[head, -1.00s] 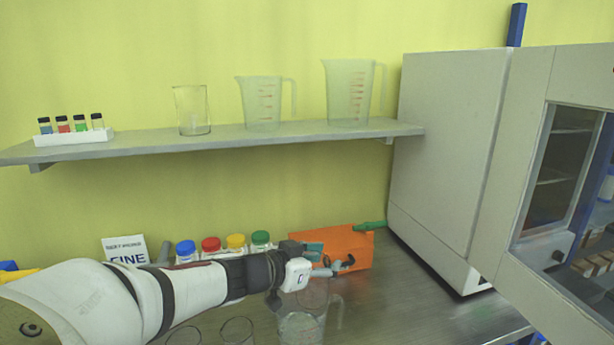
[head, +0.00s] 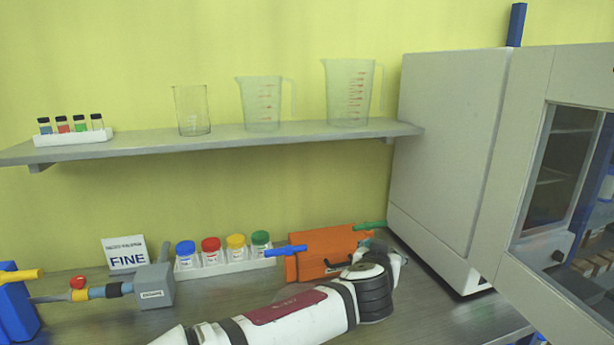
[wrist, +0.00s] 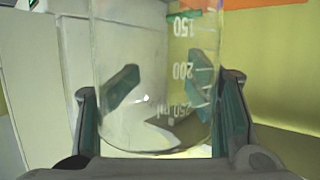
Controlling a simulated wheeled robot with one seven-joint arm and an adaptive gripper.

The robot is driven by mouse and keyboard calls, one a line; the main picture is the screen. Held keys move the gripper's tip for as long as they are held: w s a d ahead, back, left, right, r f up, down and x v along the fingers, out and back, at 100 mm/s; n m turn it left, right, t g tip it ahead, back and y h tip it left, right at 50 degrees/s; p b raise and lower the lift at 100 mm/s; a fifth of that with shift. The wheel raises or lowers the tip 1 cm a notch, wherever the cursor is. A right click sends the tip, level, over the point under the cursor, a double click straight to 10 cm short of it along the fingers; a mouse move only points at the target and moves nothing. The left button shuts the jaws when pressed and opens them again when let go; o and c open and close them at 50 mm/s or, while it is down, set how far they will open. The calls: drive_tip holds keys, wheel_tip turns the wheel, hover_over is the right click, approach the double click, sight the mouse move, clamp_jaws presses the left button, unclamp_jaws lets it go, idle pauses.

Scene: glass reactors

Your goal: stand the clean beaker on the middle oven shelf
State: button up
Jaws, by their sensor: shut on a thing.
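My gripper (wrist: 162,92) is shut on a clear glass beaker (wrist: 150,125) in the wrist view, with a teal finger on each side. Its white scale marks 150, 200 and 250 ml read upside down in the picture. In the head view my gripper (head: 385,248) is beside the orange case, left of the oven (head: 450,150), and the beaker cannot be made out there. The oven is the large grey cabinet at right. Shelves (head: 552,176) show dimly through its window; I cannot tell which is the middle one.
A wall shelf (head: 230,143) holds a glass beaker (head: 192,110), two plastic jugs (head: 262,103) and a vial rack (head: 74,138). On the bench are coloured-lid jars (head: 223,252), an orange case (head: 325,258), a grey block (head: 154,288) and a FINE sign (head: 126,254).

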drive_tip(key=shift+w+d+n+y, duration=0.2)
drive_tip(key=shift+d+n+y, duration=0.1)
drive_tip(key=shift+d, duration=0.3)
drive_tip(key=shift+w+d+n+y, duration=0.2)
drive_tip(key=shift+d+y, duration=0.1)
drive_tip(key=shift+d, duration=0.25)
drive_tip(key=w+f+b, duration=0.1)
drive_tip(key=f, duration=0.1)
drive_tip(key=w+f+b, duration=0.1)
drive_tip(key=b, duration=0.1)
drive_tip(key=shift+w+f, duration=0.35)
drive_tip(key=shift+r, duration=0.1)
idle(0.3)
